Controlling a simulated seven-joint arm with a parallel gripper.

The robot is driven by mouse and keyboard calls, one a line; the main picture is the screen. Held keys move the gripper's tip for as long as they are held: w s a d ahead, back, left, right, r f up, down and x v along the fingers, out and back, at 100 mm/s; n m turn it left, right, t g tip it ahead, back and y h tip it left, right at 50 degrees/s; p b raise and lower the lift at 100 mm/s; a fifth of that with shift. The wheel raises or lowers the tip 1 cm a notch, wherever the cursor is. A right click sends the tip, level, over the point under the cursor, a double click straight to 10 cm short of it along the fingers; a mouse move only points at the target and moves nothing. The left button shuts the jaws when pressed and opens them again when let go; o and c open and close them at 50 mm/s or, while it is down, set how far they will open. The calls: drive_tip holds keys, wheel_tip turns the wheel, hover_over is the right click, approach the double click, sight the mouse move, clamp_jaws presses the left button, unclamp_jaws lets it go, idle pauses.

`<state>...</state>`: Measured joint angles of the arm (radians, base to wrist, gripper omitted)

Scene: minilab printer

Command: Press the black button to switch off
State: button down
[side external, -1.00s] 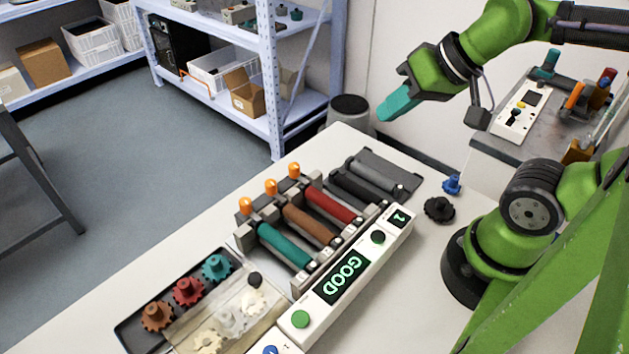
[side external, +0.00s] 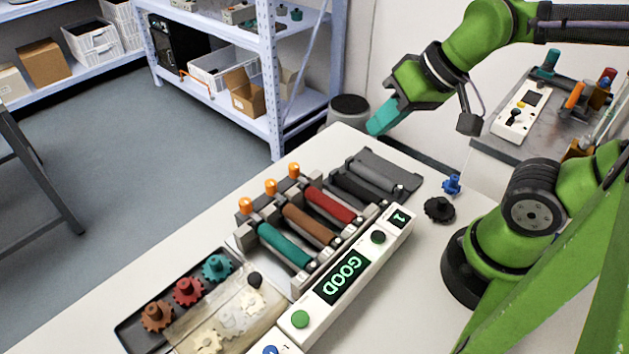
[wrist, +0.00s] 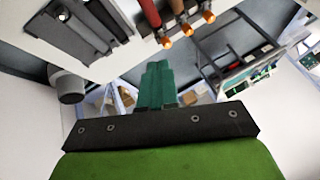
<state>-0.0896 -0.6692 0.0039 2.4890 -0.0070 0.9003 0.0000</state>
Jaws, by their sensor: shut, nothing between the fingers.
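The white control panel (side external: 336,284) lies along the front of the printer and has a lit display reading GOOD (side external: 342,278). A round black button (side external: 378,237) is on the panel between that display and a small display showing 1 (side external: 399,217). A green button (side external: 300,319) is at the panel's other end. My gripper (side external: 375,130) has teal fingers, shut and empty, in the air beyond the back of the table, well away from the black button. In the wrist view the shut fingers (wrist: 157,84) point away from the camera; the panel is not seen there.
Teal, brown and red rollers (side external: 330,205) stand beside the panel with orange knobs. A dark tray (side external: 125,333) holds coloured gears. A black gear (side external: 439,209) and a blue part (side external: 452,184) lie right of the panel. Shelving (side external: 274,80) stands behind.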

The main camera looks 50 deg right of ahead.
sight(374, 238)
drive_tip(key=s+a+f+n+g+h, duration=0.5)
drive_tip(key=a+f+n+g+h, duration=0.1)
drive_tip(key=g+h, duration=0.4)
drive_tip(key=shift+n+h, duration=0.4)
drive_tip(key=shift+n, duration=0.2)
drive_tip(key=shift+s, duration=0.1)
drive_tip(key=shift+f, duration=4.4)
